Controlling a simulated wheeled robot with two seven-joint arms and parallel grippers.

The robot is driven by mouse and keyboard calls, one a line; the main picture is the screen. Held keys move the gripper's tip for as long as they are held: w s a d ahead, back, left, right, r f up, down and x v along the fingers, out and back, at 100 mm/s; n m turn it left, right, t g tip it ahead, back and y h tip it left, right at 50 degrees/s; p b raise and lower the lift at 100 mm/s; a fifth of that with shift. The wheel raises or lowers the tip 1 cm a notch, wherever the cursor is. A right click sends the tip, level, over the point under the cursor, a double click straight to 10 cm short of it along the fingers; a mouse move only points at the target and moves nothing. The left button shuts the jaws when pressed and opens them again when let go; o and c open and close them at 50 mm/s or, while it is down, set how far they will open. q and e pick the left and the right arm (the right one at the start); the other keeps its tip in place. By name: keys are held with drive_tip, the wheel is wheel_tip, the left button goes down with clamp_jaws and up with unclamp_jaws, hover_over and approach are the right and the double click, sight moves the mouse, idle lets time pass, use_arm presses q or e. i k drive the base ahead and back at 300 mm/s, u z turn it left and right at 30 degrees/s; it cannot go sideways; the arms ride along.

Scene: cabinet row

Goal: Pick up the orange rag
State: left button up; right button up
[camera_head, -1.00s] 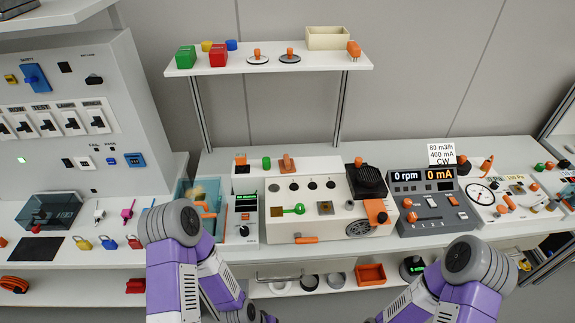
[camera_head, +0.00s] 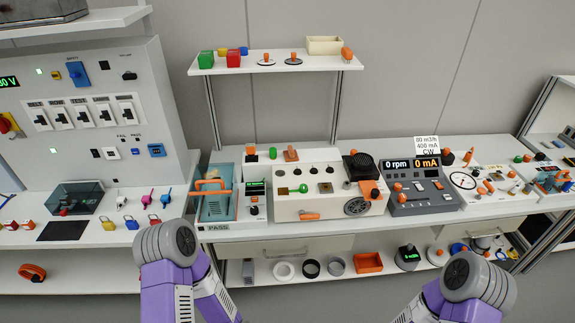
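I cannot clearly pick out an orange rag. An orange looped item (camera_head: 32,272) lies on the lower shelf at the far left, and it looks more like a coil than cloth. A small orange piece (camera_head: 347,53) stands at the right end of the upper shelf, too small to identify. Purple and grey links of both my arms show at the bottom of the head view. Neither gripper shows, so I cannot see whether they hold anything.
A teal box with an orange handle (camera_head: 213,205) stands on the bench beside a beige panel (camera_head: 330,190) and a grey meter unit (camera_head: 422,195). An orange tray (camera_head: 368,262) sits on the lower shelf. Padlocks and a dark mat (camera_head: 62,231) lie at left.

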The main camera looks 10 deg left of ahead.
sight(291, 153)
drive_tip(key=u, duration=0.1)
drive_tip(key=i, duration=1.1)
drive_tip(key=z, duration=0.2)
